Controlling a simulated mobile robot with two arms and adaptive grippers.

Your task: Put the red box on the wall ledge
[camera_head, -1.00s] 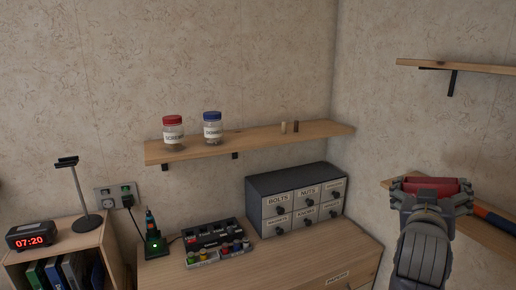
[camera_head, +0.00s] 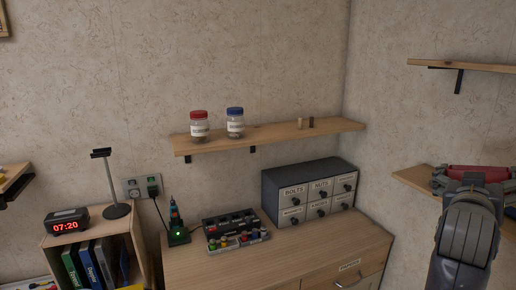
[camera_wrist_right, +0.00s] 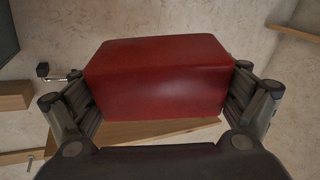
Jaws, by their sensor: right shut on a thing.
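My right gripper (camera_head: 474,180) is at the right of the head view, shut on the red box (camera_head: 480,171), whose upper part shows above the fingers. In the right wrist view the red box (camera_wrist_right: 158,76) fills the middle, with a finger pressed on each side. The box is held up in front of the right wall. A wooden wall ledge (camera_head: 275,137) runs along the back wall, bearing a red-lidded jar (camera_head: 199,126), a blue-lidded jar (camera_head: 235,123) and two small pegs. My left gripper is not in view.
The ledge has bare room between the blue-lidded jar and the pegs. Two shelves are on the right wall, an upper one (camera_head: 465,66) and a lower one (camera_head: 412,180) behind my gripper. Below the ledge, a drawer cabinet (camera_head: 312,190) stands on the dresser (camera_head: 215,268).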

